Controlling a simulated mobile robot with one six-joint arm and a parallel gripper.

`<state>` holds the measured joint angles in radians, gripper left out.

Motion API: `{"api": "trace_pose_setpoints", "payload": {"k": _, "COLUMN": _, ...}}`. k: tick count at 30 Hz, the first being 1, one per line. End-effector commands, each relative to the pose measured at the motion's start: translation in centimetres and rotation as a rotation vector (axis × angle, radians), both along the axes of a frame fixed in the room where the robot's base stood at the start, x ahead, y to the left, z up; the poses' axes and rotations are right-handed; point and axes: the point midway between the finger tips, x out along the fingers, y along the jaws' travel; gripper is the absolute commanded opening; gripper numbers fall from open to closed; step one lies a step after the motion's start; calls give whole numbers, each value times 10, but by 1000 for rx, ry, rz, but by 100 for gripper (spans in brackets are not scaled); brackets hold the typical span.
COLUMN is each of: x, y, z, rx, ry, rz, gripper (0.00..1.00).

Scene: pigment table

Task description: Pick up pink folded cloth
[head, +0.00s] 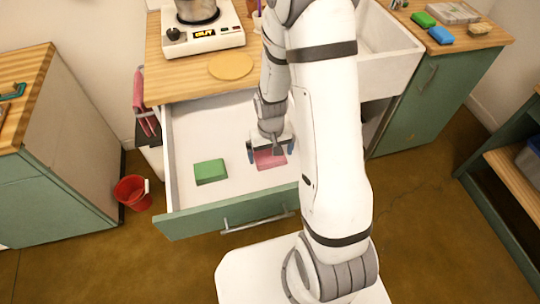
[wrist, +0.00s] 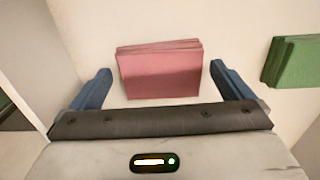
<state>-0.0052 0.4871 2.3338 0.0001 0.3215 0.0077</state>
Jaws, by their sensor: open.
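The pink folded cloth (head: 268,160) lies in the open drawer, right of a green folded cloth (head: 209,171). In the wrist view the pink cloth (wrist: 160,72) sits upper centre, between and beyond the two blue fingers. My gripper (head: 270,154) is open, with its fingers apart on either side of the cloth's width. It hides part of the cloth in the head view. No contact between fingers and cloth is visible, and the exact height of the gripper over it cannot be told.
The drawer (head: 182,135) has a green front and pale walls around the cloths. The counter above holds a hot plate (head: 203,36) and a round wooden disc (head: 231,66). A red bucket (head: 131,192) stands on the floor at left. Pale drawer floor is bare around both cloths.

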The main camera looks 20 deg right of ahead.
Motion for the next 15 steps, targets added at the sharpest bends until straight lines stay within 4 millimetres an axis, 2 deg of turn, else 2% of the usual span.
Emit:
{"api": "trace_pose_setpoints", "payload": {"k": 5, "x": 0, "y": 0, "z": -16, "rx": 0, "ry": 0, "rz": 0, "gripper": 100}}
{"api": "trace_pose_setpoints", "payload": {"k": 12, "x": 0, "y": 0, "z": -18, "rx": 0, "ry": -2, "rz": 1, "gripper": 100}}
{"api": "trace_pose_setpoints", "payload": {"k": 15, "x": 0, "y": 1, "z": -18, "rx": 0, "ry": -2, "rz": 1, "gripper": 93}}
